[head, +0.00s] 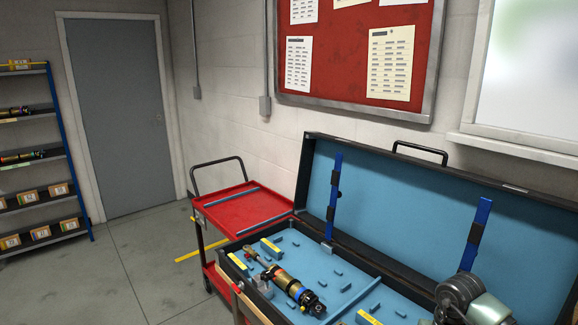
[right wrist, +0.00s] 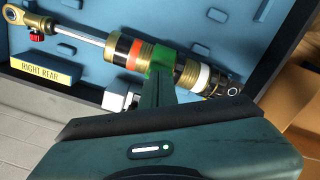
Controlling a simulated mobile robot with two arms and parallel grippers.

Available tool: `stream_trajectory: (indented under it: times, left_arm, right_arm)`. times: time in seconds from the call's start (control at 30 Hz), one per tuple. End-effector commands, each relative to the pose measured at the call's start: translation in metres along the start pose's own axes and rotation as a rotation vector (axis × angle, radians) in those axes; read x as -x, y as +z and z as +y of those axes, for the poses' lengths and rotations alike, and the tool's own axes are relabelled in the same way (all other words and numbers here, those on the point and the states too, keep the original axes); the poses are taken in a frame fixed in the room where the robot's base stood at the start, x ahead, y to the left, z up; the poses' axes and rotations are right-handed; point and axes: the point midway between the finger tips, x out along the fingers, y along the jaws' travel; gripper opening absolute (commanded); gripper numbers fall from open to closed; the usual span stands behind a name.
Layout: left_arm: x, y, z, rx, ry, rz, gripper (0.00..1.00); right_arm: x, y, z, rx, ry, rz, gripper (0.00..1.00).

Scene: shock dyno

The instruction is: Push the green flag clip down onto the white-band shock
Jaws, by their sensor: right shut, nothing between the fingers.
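In the right wrist view the white-band shock lies in the blue-lined case, with a silver rod, a gold body, an orange band and a white band (right wrist: 204,77). The green flag clip (right wrist: 162,54) is at the shock's middle, between the orange and white bands. My right gripper (right wrist: 158,76) is shut with nothing held; its fingertips are at the clip and overlap its lower part. Whether the clip is fully seated I cannot tell. In the head view my right gripper's arm (head: 470,300) is over the case at lower right, its fingertips out of frame. My left gripper is not in view.
The open case (head: 290,222) has a raised lid behind it with blue straps (head: 334,195). Another shock (head: 285,282), with a blue band, lies in its left part. A yellow label reads RIGHT REAR (right wrist: 48,71). A red cart (head: 240,208) stands behind left.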

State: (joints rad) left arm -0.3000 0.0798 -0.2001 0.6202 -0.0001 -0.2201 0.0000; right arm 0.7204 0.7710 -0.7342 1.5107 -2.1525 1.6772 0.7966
Motion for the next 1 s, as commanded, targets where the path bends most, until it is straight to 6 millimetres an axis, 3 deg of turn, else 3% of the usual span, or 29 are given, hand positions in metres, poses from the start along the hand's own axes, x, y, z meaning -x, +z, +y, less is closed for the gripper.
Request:
stream_trajectory:
  times: [0.27,1.0]
  left_arm:
    - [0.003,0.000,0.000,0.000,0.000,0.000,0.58]
    - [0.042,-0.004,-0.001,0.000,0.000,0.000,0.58]
  right_arm:
    - [0.004,0.000,0.000,0.000,0.000,0.000,0.00]
    - [0.063,0.000,0.000,0.000,0.000,-0.001,0.00]
